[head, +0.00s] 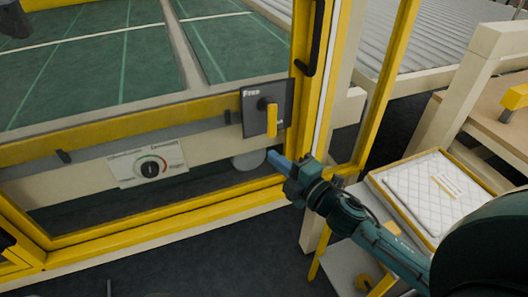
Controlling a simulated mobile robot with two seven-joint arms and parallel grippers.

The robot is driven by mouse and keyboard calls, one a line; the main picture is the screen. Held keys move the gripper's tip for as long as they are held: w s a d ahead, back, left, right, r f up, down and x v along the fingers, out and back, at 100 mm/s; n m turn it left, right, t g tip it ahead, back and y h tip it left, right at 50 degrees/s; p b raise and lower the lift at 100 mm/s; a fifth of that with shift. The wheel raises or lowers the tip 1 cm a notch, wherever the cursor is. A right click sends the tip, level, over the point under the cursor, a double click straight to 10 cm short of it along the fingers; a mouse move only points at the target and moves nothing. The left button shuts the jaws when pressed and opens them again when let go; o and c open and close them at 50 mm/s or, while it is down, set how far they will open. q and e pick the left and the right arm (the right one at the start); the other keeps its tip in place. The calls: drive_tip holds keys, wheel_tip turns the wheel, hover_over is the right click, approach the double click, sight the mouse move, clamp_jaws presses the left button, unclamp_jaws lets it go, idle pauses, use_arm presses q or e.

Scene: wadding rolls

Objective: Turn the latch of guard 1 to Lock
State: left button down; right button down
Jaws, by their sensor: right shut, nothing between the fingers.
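The latch of the guard is a dark square plate (284,97) on the yellow guard frame, with "Free" printed at its top left. More lettering at its lower right is partly covered. Its yellow handle (272,121) hangs straight down from a dark pivot. My right gripper (274,158) is shut and empty, with blue fingertips pointing up and left. In the picture it sits just below the handle's lower end, with a small gap between them.
A rotary switch (151,167) on a white label sits left of the latch, behind the guard. A black pull handle (315,40) is on the yellow post above. A tray with a white quilted pad (425,191) lies to the right.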

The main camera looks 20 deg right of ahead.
drive_tip(key=shift+v, duration=0.85)
drive_tip(key=s+a+f+m+g+h+p, duration=0.1)
drive_tip(key=s+a+f+m+g, duration=0.2)
drive_tip(key=s+f+m, duration=0.4)
drive_tip(key=s+a+f+m+g+h+p, duration=0.1)
drive_tip(key=s+a+f+m+g, duration=0.2)
drive_tip(key=s+f+m, duration=0.5)
drive_tip(key=a+m, duration=0.1)
drive_tip(key=m, duration=0.1)
drive_tip(key=shift+s+f+m+g+h+p, duration=0.25)
drive_tip(key=shift+s+m+g+h+p, duration=0.05)
drive_tip(key=shift+s+m+h, duration=0.1)
drive_tip(key=shift+a, duration=0.15)
